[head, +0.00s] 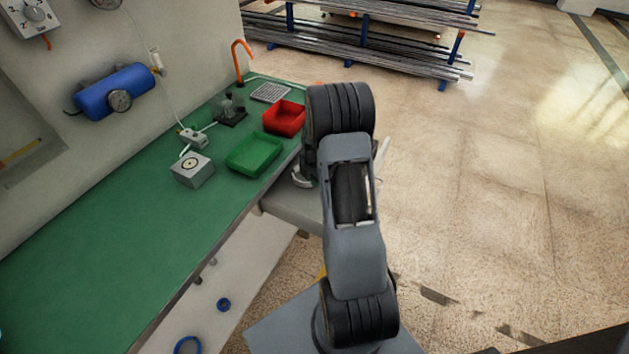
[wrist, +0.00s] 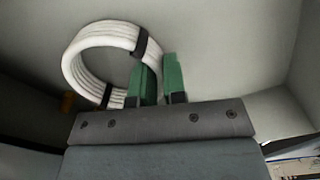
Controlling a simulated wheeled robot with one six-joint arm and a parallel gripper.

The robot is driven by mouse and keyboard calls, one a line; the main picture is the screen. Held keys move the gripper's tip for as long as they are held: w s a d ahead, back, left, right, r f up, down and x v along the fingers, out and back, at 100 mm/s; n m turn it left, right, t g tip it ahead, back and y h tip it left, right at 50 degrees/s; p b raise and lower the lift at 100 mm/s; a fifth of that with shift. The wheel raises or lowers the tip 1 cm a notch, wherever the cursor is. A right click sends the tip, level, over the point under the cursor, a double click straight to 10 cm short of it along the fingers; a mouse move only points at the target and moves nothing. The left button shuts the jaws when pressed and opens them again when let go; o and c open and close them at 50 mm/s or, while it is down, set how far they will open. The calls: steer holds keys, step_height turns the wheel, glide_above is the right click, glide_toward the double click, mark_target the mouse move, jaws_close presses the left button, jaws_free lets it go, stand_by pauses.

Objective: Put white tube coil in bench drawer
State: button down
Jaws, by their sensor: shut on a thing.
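In the wrist view, the white tube coil (wrist: 88,50) is a bundled ring with black ties, left of and against the green fingers of my gripper (wrist: 159,80). My gripper is shut on the coil at its right side. The grey drawer (wrist: 225,60) spreads beneath and around the coil, with a side wall at the right. Whether the coil touches the drawer floor I cannot tell. In the head view, the open bench drawer (head: 290,206) juts out from under the bench, and my arm hides much of it, the coil and my gripper.
The green bench top (head: 120,235) holds a green tray (head: 254,154), a red tray (head: 284,118) and a grey box (head: 192,170) near the drawer. Blue rings (head: 223,304) lie below the bench edge. A bar rack (head: 360,45) stands behind; floor at right is clear.

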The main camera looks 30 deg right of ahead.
steer(key=shift+f, duration=0.45)
steer(key=shift+f, duration=0.15)
steer(key=c, duration=1.2)
jaws_free()
step_height(320, 180, up, 12)
steer(key=s+a+r+m+t, duration=0.2)
steer(key=s+a+r+m, duration=0.4)
steer(key=a+r+m, duration=0.45)
steer(key=s+a+m, duration=0.3)
steer(key=s+a+m+t, duration=0.1)
steer(key=s+a+m, duration=0.1)
steer(key=s+a, duration=0.1)
steer(key=s+a+r+m, duration=0.1)
steer(key=s+a+m, duration=0.2)
steer(key=s, duration=0.2)
steer(key=shift+a+m, duration=0.2)
steer(key=shift+m, duration=0.15)
